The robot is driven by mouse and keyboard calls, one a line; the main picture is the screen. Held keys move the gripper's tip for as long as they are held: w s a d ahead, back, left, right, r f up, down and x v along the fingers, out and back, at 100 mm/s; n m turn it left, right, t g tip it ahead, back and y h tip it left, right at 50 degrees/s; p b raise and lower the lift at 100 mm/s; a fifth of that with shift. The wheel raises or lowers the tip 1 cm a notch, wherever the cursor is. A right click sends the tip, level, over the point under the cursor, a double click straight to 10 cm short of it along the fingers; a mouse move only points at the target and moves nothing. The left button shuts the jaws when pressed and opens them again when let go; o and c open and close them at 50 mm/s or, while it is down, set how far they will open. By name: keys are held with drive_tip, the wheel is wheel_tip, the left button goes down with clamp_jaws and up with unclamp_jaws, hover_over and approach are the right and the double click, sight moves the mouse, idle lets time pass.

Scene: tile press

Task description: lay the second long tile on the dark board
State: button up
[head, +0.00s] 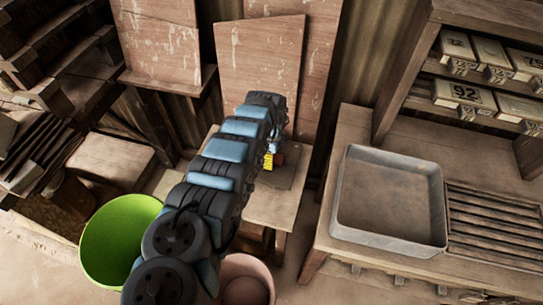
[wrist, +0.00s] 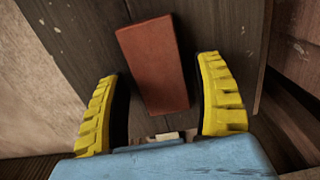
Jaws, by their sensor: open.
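A red-brown long tile (wrist: 153,62) lies over the dark board (wrist: 228,28) in the wrist view, between the two yellow fingers of my gripper (wrist: 158,70). The fingers stand apart, with a gap on each side of the tile. A small pale piece (wrist: 168,135) shows by the near end of the tile, partly hidden by the blue gripper body. In the head view, my gripper (head: 269,161) is low over the dark board (head: 297,173) on a small wooden table, and my arm hides much of it. I cannot tell whether the tile is the first or second.
A grey metal tray (head: 390,200) and a slatted rack (head: 495,225) are on the bench at right. Shelves with numbered boxes (head: 465,93) stand behind. A green bucket (head: 112,235) and a pink bucket (head: 245,282) are on the floor. Tall boards (head: 262,65) lean behind the small table.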

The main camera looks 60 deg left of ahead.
drive_tip(key=shift+r, duration=0.1)
wheel_tip(320, 180, up, 12)
drive_tip(key=p, duration=0.3)
idle(0.6)
drive_tip(key=shift+r+p, duration=0.15)
drive_tip(key=shift+p, duration=0.2)
